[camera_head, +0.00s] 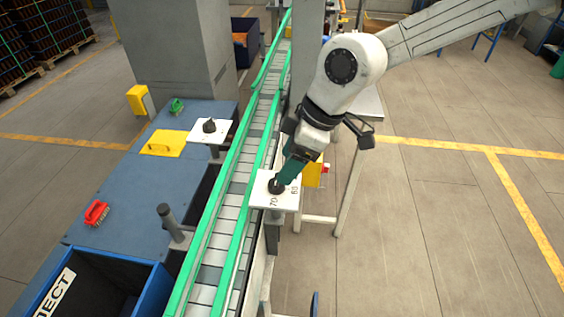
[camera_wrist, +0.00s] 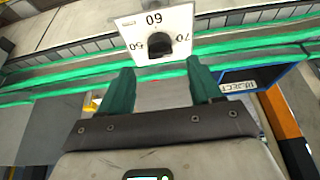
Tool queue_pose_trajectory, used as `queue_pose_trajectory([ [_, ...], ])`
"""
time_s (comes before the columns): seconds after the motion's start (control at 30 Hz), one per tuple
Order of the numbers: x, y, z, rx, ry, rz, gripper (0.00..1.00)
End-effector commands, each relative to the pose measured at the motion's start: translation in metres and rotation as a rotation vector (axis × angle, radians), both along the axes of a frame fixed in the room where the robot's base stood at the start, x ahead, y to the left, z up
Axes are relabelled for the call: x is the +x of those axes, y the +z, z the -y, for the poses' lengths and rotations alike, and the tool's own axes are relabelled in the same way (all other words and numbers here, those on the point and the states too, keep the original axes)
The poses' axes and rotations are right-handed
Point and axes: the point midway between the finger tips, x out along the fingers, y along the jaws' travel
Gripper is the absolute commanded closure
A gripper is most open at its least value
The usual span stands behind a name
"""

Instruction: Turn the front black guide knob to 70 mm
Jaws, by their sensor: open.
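The front black guide knob (camera_head: 276,186) sits on a white square dial plate (camera_head: 262,203) beside the conveyor. Printed numbers show on the plate, with 70 on its near side in the head view. In the wrist view the black knob (camera_wrist: 157,46) stands ahead of the fingertips, roughly between their lines, with 60 printed above it. Which number the knob points to cannot be made out. My gripper (camera_head: 281,181) has green fingers and reaches down to the knob from the upper right. In the wrist view my gripper (camera_wrist: 160,72) is open, with nothing between its fingers.
A second black knob (camera_head: 209,126) on a white plate stands across the green-railed conveyor (camera_head: 232,207). A blue bench (camera_head: 130,190) carries a red brush (camera_head: 96,213) and a yellow pad (camera_head: 165,143). A blue bin (camera_head: 135,270) is at the lower left. Floor is clear at right.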

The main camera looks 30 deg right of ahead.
Motion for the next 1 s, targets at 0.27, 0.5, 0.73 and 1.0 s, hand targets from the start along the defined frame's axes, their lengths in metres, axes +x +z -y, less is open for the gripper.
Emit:
queue_pose_trajectory([
  [0.27, -0.009, 0.039, 0.014, -0.002, -0.002, 0.001, 0.36],
  [0.5, -0.011, 0.046, 0.016, 0.000, 0.002, 0.001, 0.36],
  [0.73, -0.011, 0.046, 0.016, 0.000, 0.001, 0.000, 0.36],
  [1.0, -0.011, 0.046, 0.016, 0.000, 0.001, 0.000, 0.36],
])
